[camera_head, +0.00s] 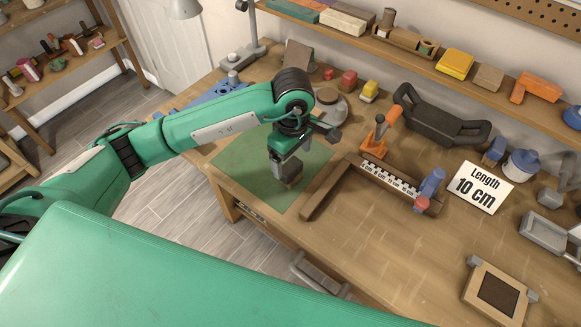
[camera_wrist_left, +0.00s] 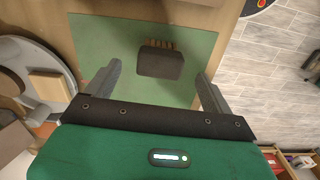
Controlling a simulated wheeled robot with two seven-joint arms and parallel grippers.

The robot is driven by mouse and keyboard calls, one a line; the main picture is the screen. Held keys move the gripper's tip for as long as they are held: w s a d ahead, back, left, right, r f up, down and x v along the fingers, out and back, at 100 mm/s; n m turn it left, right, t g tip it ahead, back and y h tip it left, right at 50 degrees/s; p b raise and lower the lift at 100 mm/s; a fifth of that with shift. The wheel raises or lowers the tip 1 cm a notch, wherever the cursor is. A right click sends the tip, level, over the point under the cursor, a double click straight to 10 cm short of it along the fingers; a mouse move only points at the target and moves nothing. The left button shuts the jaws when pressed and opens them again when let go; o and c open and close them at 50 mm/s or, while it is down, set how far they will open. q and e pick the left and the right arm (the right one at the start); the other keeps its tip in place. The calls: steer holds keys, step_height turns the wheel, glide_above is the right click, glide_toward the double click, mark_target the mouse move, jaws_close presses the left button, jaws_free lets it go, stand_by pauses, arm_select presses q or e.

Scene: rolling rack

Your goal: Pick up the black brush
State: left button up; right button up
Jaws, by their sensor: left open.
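The black brush (camera_wrist_left: 160,63) lies on the green mat (camera_wrist_left: 90,35) in the left wrist view. It is a dark block with a row of tan bristles along its far side. My left gripper (camera_wrist_left: 159,71) is open, with one finger to each side of the brush in that picture and a gap on both sides. In the head view my left gripper (camera_head: 284,171) points down over the green mat (camera_head: 235,160), and the brush (camera_head: 292,184) is partly hidden at its fingertips. I cannot tell the exact height gap. My right gripper is not in view.
A wooden measuring fixture with a ruler (camera_head: 388,180) stands just right of the mat. A round turntable (camera_head: 330,107) stands behind my gripper.

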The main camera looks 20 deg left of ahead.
mark_target(290, 165)
arm_select(q)
steer(key=shift+f, duration=0.75)
steer(key=shift+a+f+p, duration=0.15)
steer(key=shift+f+p, duration=0.2)
steer(key=shift+p, duration=0.25)
steer(key=f+p, duration=0.1)
steer(key=f, duration=0.2)
steer(key=shift+a+f+p, duration=0.1)
steer(key=shift+a+p, duration=0.1)
steer(key=shift+p, duration=0.1)
steer(key=shift+f, duration=0.5)
steer(key=c, duration=1.2)
steer(key=shift+o, duration=0.2)
steer(key=shift+w, duration=0.1)
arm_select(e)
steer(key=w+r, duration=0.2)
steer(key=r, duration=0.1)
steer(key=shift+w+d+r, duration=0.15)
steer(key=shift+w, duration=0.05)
arm_select(q)
steer(key=shift+r, duration=0.1)
